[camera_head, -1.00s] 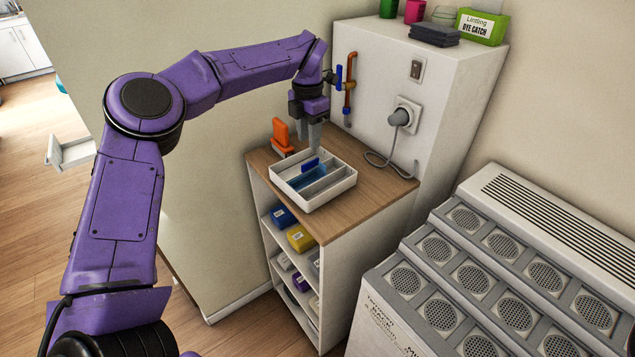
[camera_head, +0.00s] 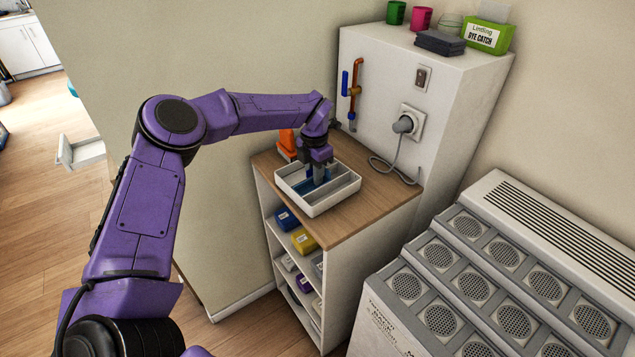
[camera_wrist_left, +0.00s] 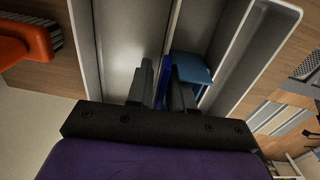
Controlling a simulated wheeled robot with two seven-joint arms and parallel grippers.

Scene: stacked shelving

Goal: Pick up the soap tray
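A white tray (camera_head: 318,207) with long compartments sits on the wooden top of the shelf unit; I take it for the soap tray. A dark blue upright piece (camera_wrist_left: 166,75) and a lighter blue item (camera_wrist_left: 193,68) are inside it. My left gripper (camera_head: 319,178) points down into the tray. In the left wrist view its two fingers (camera_wrist_left: 162,88) stand apart, with the dark blue piece and a white divider (camera_wrist_left: 173,35) between them. Whether the fingers touch either is unclear. My right gripper is out of view.
An orange object (camera_head: 287,143) stands behind the tray. A white cabinet (camera_head: 385,100) with a pipe, switch and plugged-in cord rises behind. The wooden top (camera_head: 375,200) is clear right of the tray. A stepped grey unit (camera_head: 480,270) stands at right.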

